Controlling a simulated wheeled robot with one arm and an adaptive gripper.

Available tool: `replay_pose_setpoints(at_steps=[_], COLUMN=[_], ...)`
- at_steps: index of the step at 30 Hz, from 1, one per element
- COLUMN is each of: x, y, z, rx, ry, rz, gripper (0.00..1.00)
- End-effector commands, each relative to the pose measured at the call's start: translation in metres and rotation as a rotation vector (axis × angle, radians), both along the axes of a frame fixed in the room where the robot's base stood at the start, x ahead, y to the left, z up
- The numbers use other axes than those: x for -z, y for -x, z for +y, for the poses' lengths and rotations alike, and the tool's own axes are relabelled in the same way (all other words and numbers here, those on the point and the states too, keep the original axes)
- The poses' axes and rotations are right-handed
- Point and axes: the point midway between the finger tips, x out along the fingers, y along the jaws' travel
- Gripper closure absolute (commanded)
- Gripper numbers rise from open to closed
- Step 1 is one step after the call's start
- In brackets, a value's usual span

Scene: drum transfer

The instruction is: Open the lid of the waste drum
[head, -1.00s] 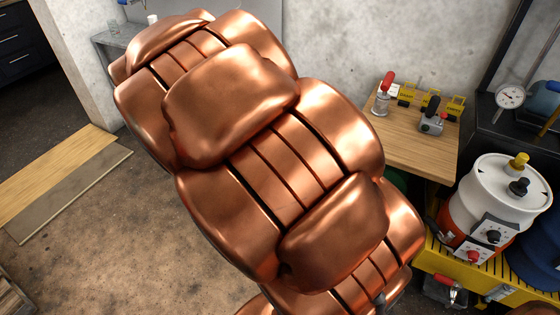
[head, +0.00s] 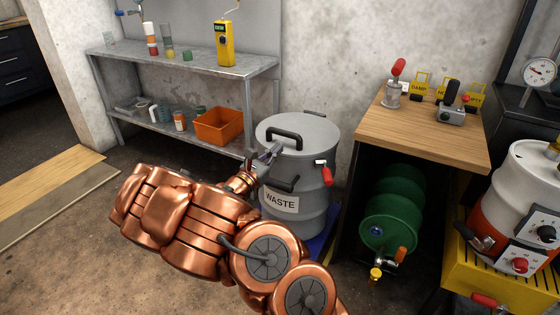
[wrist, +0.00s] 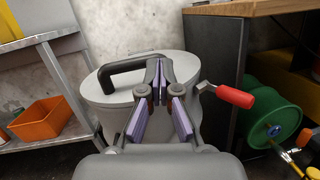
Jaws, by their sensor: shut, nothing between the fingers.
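The grey waste drum (head: 312,218), with a "WASTE" label, stands against the wall between the shelf and the wooden bench. Its lid (head: 315,132) lies flat on top and has a black bar handle (head: 284,135). A latch with a red grip (head: 327,173) is on the drum's right side. My gripper (head: 271,153) is shut and empty, in front of the lid's near edge. In the wrist view my gripper (wrist: 160,72) overlaps the lid (wrist: 110,93), with the black handle (wrist: 130,68) to its left and the red grip (wrist: 234,97) to its right. Contact with the lid cannot be told.
A metal shelf (head: 185,75) with small containers and an orange bin (head: 218,125) stands left of the drum. A wooden bench (head: 425,135) is on the right, with a green drum (head: 395,210) under it. Open floor lies at the front left.

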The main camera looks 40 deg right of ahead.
Motion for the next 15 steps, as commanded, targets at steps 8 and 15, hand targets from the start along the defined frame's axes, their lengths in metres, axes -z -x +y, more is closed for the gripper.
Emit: replay_pose_setpoints(at_steps=[8, 15], x=[0.065, 0.063], y=[-0.037, -0.042], z=[0.008, -0.007], rx=[-0.112, -0.114], ry=[0.020, 0.021], rz=[0.126, 0.131], gripper=[1.00, 1.00])
